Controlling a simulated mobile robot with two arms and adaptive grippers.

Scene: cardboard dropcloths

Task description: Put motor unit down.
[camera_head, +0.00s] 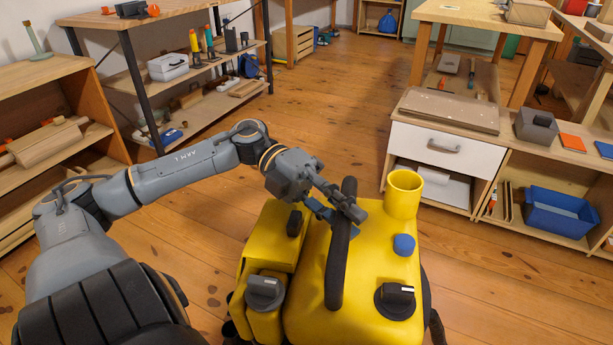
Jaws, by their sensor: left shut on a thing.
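The motor unit (375,258) is a yellow block in the lower middle of the head view, with a black loop handle, black knobs, a blue cap and a round yellow port on top. My left gripper (340,208) reaches in from the left and is shut on the upper part of the black handle (338,265). The unit looks roughly upright. Its underside is hidden, so I cannot tell whether it touches the floor. My right gripper is not in view.
Wooden floor (320,100) is clear beyond the unit. A low cabinet (440,150) with a white drawer stands to the right, beside a shelf with a blue bin (560,212). Shelves (60,150) with boxes and tools line the left. A workbench (485,20) stands behind at right.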

